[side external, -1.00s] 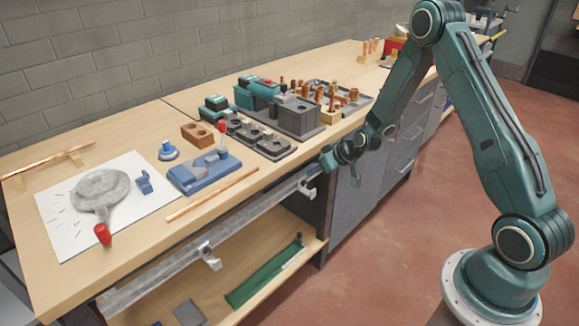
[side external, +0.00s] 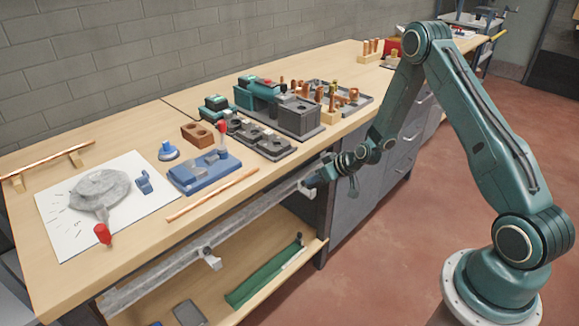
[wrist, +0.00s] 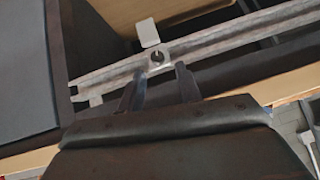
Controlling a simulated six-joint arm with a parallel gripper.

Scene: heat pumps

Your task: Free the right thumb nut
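A grey metal rail (side external: 255,217) runs along the front of the bench below its top. It carries a pale right fitting (side external: 306,189) and a pale left fitting (side external: 209,256). The right fitting also shows in the wrist view (wrist: 154,57), with a round dark opening or knob on its face; I cannot tell a separate thumb nut there. My gripper (wrist: 159,73) is open and empty, with its two fingers apart just short of this fitting. In the side view my gripper (side external: 314,179) is beside the right fitting and partly covers that end of the rail.
The bench top holds a blue fixture (side external: 203,174), a copper rod (side external: 212,195) near the front edge, and grey blocks and trays further right. A lower shelf (side external: 268,270) with a green strip lies below the rail. The floor in front is clear.

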